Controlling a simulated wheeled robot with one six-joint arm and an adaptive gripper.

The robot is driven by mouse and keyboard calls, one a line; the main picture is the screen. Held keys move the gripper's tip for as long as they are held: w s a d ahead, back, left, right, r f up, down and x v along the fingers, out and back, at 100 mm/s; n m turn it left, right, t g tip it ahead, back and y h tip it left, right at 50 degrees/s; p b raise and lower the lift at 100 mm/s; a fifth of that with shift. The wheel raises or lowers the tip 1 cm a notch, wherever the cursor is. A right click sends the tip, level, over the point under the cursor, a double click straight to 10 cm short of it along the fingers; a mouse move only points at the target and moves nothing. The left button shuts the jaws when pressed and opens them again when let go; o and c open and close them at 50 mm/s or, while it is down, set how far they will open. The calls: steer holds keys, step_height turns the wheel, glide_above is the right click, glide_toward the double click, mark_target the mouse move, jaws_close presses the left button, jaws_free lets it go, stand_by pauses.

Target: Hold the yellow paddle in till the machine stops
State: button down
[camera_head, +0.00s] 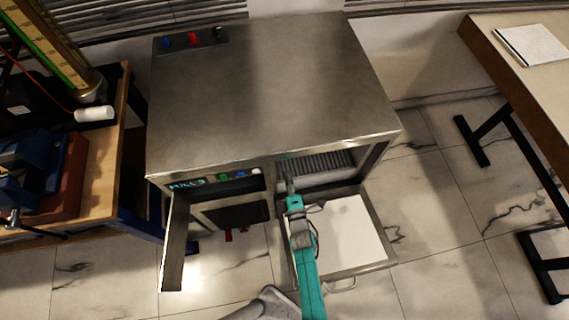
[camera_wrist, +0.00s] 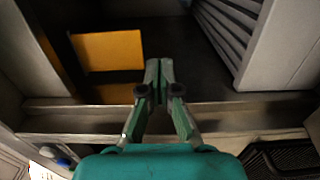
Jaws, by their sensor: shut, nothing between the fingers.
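The yellow paddle (camera_wrist: 108,50) shows in the wrist view as a flat plate inside the machine's opening, left of my fingertips. A second yellow patch (camera_wrist: 118,92) lies below it; I cannot tell if it is a reflection. My gripper (camera_wrist: 159,72) is shut and empty, its tips just right of the paddle's right edge; I see no clear contact. In the head view my gripper (camera_head: 290,186) points into the open right bay of the grey metal machine (camera_head: 270,85). The paddle is hidden there.
Ribbed fins (camera_wrist: 232,35) stand right of my fingertips. A lowered door (camera_head: 352,235) lies below the bay. A left door (camera_head: 174,245) hangs open. A lit display (camera_head: 187,184) and coloured buttons (camera_head: 240,174) sit on the front. Benches flank the machine.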

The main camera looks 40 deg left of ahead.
steer(key=s+d+f, duration=0.1)
steer(key=s+d, duration=0.1)
steer(key=s+d+f, duration=0.1)
steer(key=d, duration=0.1)
steer(key=shift+s+f, duration=0.25)
steer(key=shift+f, duration=0.05)
stand_by(0.4)
steer(key=s+d+r+m+t+h, duration=0.15)
steer(key=s+d+m, duration=0.25)
steer(key=d, duration=0.5)
steer(key=s+d+r+m+t+h, duration=0.1)
steer(key=s+d+r+m+h, duration=0.3)
steer(key=d, duration=0.5)
steer(key=s+d+r+m+t+h, duration=0.15)
steer(key=s+d+m, duration=0.3)
steer(key=d, duration=0.45)
steer(key=s+d+r+m+h, duration=0.3)
steer(key=s+d+r+m, duration=0.2)
steer(key=r, duration=0.7)
steer(key=s+d+r+m+g+h, duration=0.1)
steer(key=s+d+r+m+h, duration=0.2)
steer(key=s+d+r+m, duration=0.3)
step_height(320, 180, up, 6)
steer(key=s+m, duration=0.2)
steer(key=m, duration=0.2)
steer(key=shift+s+h, duration=0.15)
steer(key=shift+h, duration=0.15)
